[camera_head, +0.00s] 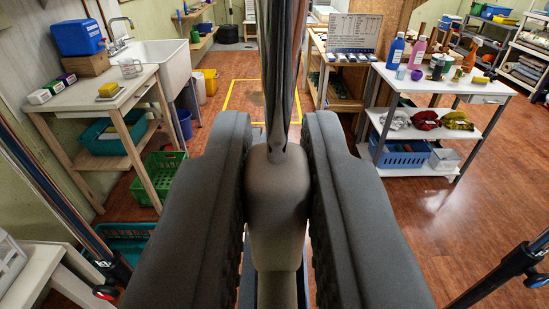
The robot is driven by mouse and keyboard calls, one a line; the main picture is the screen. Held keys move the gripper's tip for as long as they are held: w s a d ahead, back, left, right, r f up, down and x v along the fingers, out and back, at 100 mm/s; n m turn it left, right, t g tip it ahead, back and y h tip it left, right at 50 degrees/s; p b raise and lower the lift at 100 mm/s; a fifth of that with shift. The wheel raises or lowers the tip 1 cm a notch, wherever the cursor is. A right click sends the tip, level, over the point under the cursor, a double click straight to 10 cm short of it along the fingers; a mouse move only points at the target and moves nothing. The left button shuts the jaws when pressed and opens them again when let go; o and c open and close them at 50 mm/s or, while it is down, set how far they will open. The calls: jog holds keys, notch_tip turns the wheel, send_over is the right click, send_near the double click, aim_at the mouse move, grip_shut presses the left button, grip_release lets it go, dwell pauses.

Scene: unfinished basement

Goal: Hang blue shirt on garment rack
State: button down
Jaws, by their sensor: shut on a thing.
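My gripper (277,125) fills the middle of the view, its two dark padded fingers pointing away from me. It is shut on a grey-brown hanger neck (277,185), from which a thick shiny metal hook stem (284,75) rises out of the top of the picture. Thin strips of dark blue, perhaps the blue shirt, show low beside the neck between the fingers; most of it is hidden. A pole with a black clamp (112,272) stands at lower left and another black clamp (522,262) at lower right. I cannot tell whether these belong to the garment rack.
A wooden bench (112,98) and white sink (170,72) stand at left, near a green basket (158,176). A white table (440,84) with bottles stands at right. Brown floor (430,215) is open at right; a yellow floor outline (230,97) lies ahead.

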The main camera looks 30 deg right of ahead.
jog(key=shift+x, duration=5.7)
jog(key=shift+w+f, duration=0.1)
jog(key=shift+w, duration=0.1)
jog(key=shift+s+f, duration=0.1)
jog(key=shift+f, duration=1.45)
jog(key=c, duration=1.3)
grip_release()
jog(key=shift+f, duration=0.1)
